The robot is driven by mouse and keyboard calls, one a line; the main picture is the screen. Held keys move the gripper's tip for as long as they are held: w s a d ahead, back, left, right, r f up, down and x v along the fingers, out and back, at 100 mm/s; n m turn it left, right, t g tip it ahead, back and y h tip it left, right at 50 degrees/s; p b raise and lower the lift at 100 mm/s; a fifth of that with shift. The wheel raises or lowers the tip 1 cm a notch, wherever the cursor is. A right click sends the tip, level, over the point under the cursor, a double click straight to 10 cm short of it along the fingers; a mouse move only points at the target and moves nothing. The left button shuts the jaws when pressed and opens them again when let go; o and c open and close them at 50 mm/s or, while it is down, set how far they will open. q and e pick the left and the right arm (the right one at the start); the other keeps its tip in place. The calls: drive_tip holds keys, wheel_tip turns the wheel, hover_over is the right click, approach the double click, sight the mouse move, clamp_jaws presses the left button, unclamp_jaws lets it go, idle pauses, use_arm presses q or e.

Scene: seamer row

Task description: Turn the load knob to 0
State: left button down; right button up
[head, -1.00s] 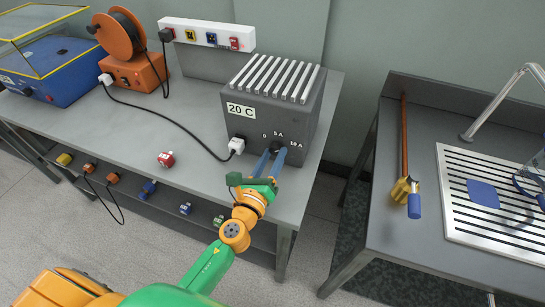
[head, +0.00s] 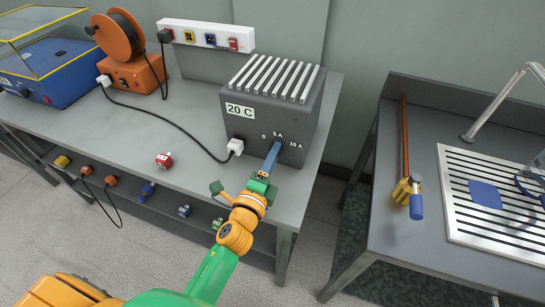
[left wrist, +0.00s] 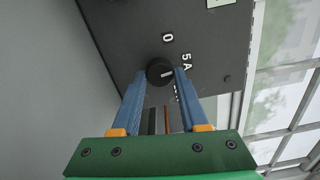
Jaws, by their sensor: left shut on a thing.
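The grey load box (head: 262,118) stands at the right end of the bench, with a "20 C" label and the marks 0, 5 A and 10 A on its front. Its small black knob (left wrist: 158,68) shows in the left wrist view; its white line appears to point between 5 A and 10 A. My left gripper (head: 275,150) is at the box front, its blue fingers on either side of the knob and shut on it. In the head view the fingers hide the knob. The 10 A mark is partly hidden by a finger in the left wrist view. My right gripper is out of view.
A white plug (head: 236,146) with a black cable sits in the box front, left of the knob. A red block (head: 165,160) lies on the bench. An orange cable reel (head: 120,38) and power strip (head: 208,37) are behind. A sink counter (head: 400,235) stands right, across a gap.

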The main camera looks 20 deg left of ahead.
use_arm(q)
drive_tip(key=n, duration=0.4)
drive_tip(key=shift+r+n, duration=0.2)
drive_tip(key=shift+n, duration=0.1)
drive_tip(key=n+p, duration=0.2)
drive_tip(key=n, duration=0.3)
drive_tip(key=shift+n, duration=0.4)
drive_tip(key=shift+r, duration=0.1)
drive_tip(key=c, duration=0.8)
unclamp_jaws()
drive_tip(key=o, duration=0.4)
drive_tip(key=shift+w, duration=0.1)
drive_tip(key=s, duration=0.6)
drive_tip(key=shift+s+a+f, duration=0.1)
drive_tip(key=shift+f, duration=0.15)
drive_tip(key=shift+s+r, duration=0.15)
drive_tip(key=shift+s, duration=0.35)
